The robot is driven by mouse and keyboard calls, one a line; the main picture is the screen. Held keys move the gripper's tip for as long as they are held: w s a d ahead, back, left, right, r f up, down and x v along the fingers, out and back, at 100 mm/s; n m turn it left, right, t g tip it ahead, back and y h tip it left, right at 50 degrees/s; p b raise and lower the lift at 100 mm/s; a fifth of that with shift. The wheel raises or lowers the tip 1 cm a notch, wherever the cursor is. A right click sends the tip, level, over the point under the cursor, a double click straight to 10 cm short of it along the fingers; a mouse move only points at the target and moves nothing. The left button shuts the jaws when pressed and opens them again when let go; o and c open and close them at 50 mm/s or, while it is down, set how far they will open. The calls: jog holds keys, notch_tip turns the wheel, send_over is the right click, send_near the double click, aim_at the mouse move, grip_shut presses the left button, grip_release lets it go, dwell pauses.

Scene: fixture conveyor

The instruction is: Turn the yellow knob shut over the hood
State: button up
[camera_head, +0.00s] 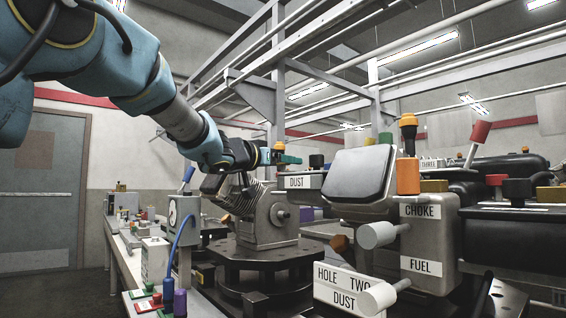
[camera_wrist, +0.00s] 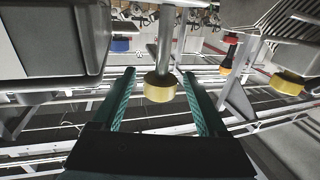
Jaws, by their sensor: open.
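In the wrist view, a round yellow knob (camera_wrist: 160,88) on a grey shaft sits between the two teal fingers of my open gripper (camera_wrist: 160,76). Gaps show on both sides of the knob, and neither finger appears to touch it. In the head view, my gripper (camera_head: 292,159) reaches in from the left, behind the DUST label block (camera_head: 298,181). I cannot make out this knob in the head view. A grey housing with a dark sloping panel (camera_head: 358,173) stands to the right of my gripper; I cannot tell which part is the hood.
A second yellow knob (camera_wrist: 287,84) is at the right in the wrist view. A large grey box (camera_wrist: 55,45) stands close at the left there. An orange knob (camera_head: 407,176) and CHOKE/FUEL block (camera_head: 421,240) are at the right in the head view. Overhead rails run above.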

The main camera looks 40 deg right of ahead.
grip_shut()
dwell(0.7)
